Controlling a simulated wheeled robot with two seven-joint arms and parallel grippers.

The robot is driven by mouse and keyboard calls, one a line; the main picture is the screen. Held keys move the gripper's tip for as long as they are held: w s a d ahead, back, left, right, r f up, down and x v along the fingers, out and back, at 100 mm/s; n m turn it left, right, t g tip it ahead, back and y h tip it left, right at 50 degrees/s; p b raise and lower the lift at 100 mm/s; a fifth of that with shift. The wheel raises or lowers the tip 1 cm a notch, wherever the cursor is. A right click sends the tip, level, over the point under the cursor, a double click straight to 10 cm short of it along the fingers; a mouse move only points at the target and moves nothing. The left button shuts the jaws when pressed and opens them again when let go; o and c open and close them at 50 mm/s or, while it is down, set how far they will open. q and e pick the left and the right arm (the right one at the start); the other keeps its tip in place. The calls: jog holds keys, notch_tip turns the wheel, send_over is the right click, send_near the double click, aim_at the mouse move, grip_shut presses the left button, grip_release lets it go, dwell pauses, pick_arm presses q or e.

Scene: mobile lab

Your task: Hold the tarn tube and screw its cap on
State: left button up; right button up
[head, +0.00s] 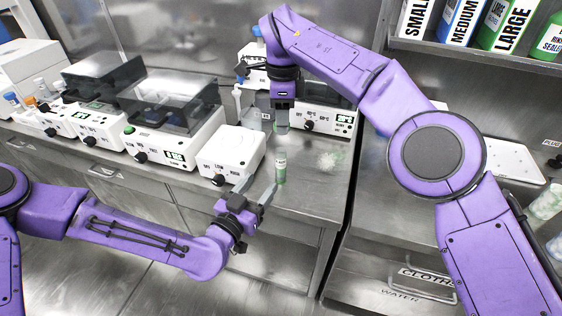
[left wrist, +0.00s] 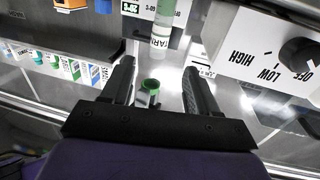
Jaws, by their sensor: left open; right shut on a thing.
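The tarn tube (head: 281,170) stands upright on the steel bench. It is pale green with a label, and it also shows at the top of the left wrist view (left wrist: 158,28), which is upside down. My left gripper (head: 266,184) is open, its fingertips close to the tube; in the left wrist view (left wrist: 159,66) the tube lines up between the fingers. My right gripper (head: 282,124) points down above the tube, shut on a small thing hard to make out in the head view. In the left wrist view a green-rimmed round piece (left wrist: 150,86), apparently the cap, is apart from the tube.
A white box with an OFF/LOW/HIGH knob (head: 232,152) stands left of the tube. A device with a green display (head: 335,122) stands behind. The bench's front edge is close.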

pick_arm(q)
jog(key=shift+s+r, duration=0.1)
jog(key=shift+r, duration=0.05)
pick_arm(e)
jog(key=shift+s+r, duration=0.1)
jog(key=shift+s, duration=0.05)
pick_arm(q)
jog(key=x, duration=1.2)
grip_shut()
pick_arm(e)
send_over(281, 150)
jog(key=shift+s+f, duration=0.1)
jog(key=shift+f, duration=2.4)
